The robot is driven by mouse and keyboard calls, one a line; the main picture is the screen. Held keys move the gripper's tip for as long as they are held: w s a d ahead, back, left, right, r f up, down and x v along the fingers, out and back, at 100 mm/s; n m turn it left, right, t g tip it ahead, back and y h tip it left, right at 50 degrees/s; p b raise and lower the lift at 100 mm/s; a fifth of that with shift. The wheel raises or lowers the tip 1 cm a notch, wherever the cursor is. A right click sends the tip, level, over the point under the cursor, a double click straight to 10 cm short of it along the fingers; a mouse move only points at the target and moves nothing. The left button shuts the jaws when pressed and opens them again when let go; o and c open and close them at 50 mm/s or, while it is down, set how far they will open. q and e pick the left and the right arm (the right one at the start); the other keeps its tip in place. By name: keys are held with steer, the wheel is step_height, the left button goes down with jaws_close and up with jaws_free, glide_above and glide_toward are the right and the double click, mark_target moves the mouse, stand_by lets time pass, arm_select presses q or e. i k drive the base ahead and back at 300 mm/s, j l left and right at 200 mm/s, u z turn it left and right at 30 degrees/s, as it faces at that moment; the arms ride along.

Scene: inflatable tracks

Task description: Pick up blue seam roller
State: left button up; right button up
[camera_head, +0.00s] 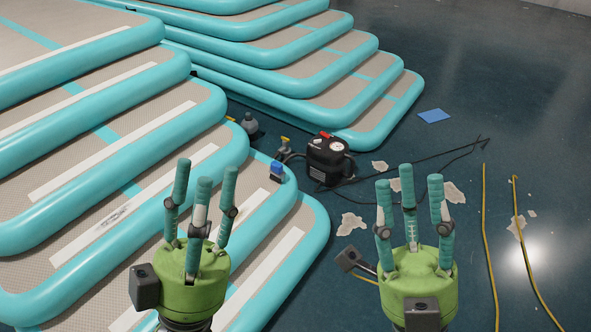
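A small blue-topped object with a grey lower part (277,169), which looks like the blue seam roller, rests near the rounded edge of a stacked inflatable track (318,225). It is small, so its roller shape is not clear. My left gripper (205,180) is green with three teal fingers pointing up, spread and empty. It appears left of and below the blue object in the picture, apart from it. My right gripper (408,182) has the same form. It is open and empty, in front of the dark floor to the right of the blue object.
A black pump with a gauge (328,160) stands on the floor behind the blue object, with a grey canister (249,124) nearby. More stacked tracks (375,115) rise behind. A blue sheet (434,116), pale scraps (350,223) and yellow cords (487,240) lie on the floor.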

mark_target(277, 174)
steer(key=i+l+z, duration=0.15)
steer(key=l+z, duration=0.25)
steer(key=i+l+z, duration=0.2)
steer(key=l+z, duration=0.2)
steer(key=i+l+z, duration=0.25)
steer(key=z, duration=0.15)
steer(key=i+l+u, duration=0.25)
steer(key=i+u, duration=0.2)
steer(key=i, duration=0.15)
steer(key=i+l+u, duration=0.5)
steer(key=i+u, duration=0.1)
steer(key=u, duration=0.3)
steer(key=i+u, duration=0.1)
steer(key=u, duration=0.3)
steer(key=i+u, duration=0.15)
steer(key=u, duration=0.25)
steer(key=l+u, duration=0.15)
steer(key=u, duration=0.25)
steer(key=i+l+u, duration=0.1)
steer(key=u, duration=0.3)
steer(key=i+l+u, duration=0.1)
steer(key=u, duration=0.35)
steer(key=i+l+u, duration=0.25)
steer(key=u, duration=0.2)
steer(key=i+l+u, duration=0.2)
steer(key=u, duration=0.25)
